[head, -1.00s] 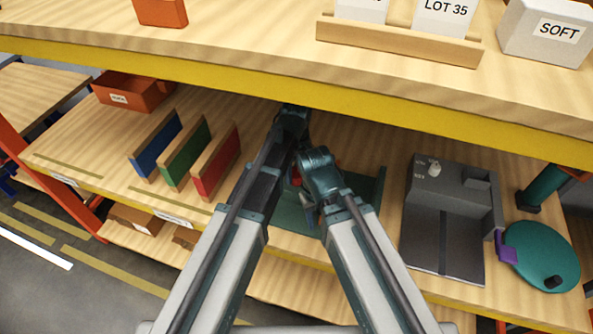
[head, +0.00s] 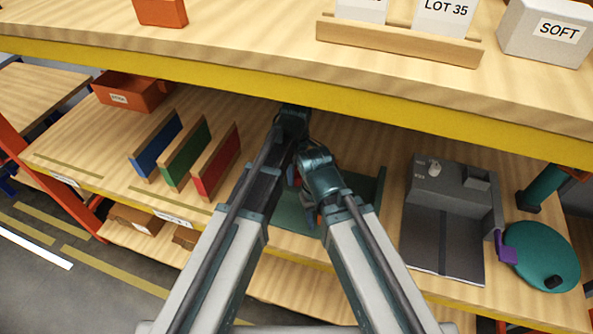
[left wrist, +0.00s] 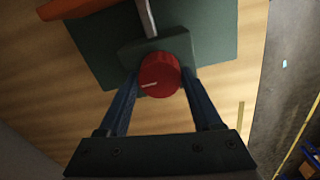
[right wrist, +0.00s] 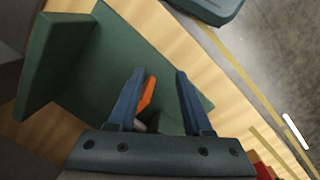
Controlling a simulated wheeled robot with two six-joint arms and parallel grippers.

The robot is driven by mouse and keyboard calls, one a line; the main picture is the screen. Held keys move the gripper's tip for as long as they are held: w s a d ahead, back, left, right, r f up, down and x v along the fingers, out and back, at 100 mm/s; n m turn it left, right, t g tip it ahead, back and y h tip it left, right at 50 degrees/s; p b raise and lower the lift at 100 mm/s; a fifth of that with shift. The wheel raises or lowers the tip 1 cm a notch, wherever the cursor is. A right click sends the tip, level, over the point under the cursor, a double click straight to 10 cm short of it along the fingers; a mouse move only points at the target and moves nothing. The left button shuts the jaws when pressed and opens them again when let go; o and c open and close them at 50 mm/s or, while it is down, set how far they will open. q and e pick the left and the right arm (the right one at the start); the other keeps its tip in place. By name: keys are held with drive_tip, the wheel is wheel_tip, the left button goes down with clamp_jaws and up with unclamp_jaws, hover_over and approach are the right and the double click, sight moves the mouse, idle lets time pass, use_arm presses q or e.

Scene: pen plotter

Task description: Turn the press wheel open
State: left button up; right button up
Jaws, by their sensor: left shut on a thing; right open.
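The red press wheel (left wrist: 159,75), a round knob with a white mark, sits on a dark green block in the left wrist view. My left gripper (left wrist: 161,72) is shut on it, one blue finger on each side. In the right wrist view my right gripper (right wrist: 160,72) is open, above the green press plate (right wrist: 135,55). An orange bar (right wrist: 148,95) with a grey end shows between its fingers; I cannot tell whether they touch it. In the head view my arms hide the wheel and most of the press; part of its green base (head: 290,212) shows.
Blue, green and red (head: 217,172) upright panels stand left of my arms. A grey device (head: 440,240) and a teal disc (head: 540,257) are on the right. The upper shelf's yellow edge (head: 330,98) crosses above my wrists. An orange bin (head: 130,92) stands at the far left.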

sight(296, 172)
use_arm(q)
drive_tip(key=o, duration=1.4)
drive_tip(key=shift+c, duration=0.2)
drive_tip(key=shift+r, duration=0.1)
wheel_tip(296, 172, up, 14)
drive_tip(key=p, duration=1.4)
drive_tip(key=shift+f, duration=0.25)
